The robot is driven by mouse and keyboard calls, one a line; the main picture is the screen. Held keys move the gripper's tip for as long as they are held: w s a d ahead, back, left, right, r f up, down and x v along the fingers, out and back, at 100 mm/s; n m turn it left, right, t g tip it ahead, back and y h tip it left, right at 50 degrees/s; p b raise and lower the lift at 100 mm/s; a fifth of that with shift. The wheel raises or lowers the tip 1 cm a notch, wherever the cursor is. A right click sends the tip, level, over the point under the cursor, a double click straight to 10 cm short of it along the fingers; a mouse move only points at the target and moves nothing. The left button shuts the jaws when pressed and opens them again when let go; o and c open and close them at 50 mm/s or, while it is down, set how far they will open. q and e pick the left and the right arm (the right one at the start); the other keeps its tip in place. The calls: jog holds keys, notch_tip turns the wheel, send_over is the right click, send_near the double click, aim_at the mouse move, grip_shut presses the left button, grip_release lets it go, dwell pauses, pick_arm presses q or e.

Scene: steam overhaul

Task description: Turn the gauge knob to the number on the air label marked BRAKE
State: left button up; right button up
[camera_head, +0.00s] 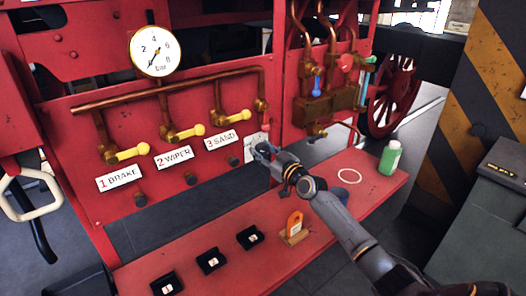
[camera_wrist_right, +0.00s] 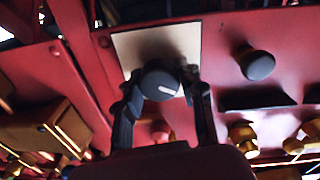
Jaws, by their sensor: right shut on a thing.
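My right gripper (camera_head: 259,151) reaches in from the lower right in the head view, at a pale plate (camera_head: 250,143) on the red panel. In the right wrist view its fingers (camera_wrist_right: 167,98) are shut on a dark round knob (camera_wrist_right: 161,79) with a white pointer line, in front of the plate (camera_wrist_right: 186,42). The gripper hides the knob in the head view. The pointer line lies nearly level, pointing right in the wrist view. The label "1 BRAKE" (camera_head: 120,178) is at the left of the panel. The round bar gauge (camera_head: 154,52) sits above, its needle pointing to the lower left.
Labels "2 WIPER" (camera_head: 174,157) and "3 SAND" (camera_head: 221,140) are beside yellow-handled valves. Black numbered trays (camera_head: 211,260), an orange tag (camera_head: 294,224) on a stand and a green bottle (camera_head: 390,158) are on the red ledge. Copper pipes run along the panel.

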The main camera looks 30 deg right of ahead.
jog(key=shift+m, duration=0.4)
jog(key=m, duration=0.3)
jog(key=shift+m, duration=2)
jog(key=shift+d+r, duration=0.1)
jog(key=o, duration=1.2)
jog(key=shift+c, duration=0.2)
jog(key=shift+s, duration=0.1)
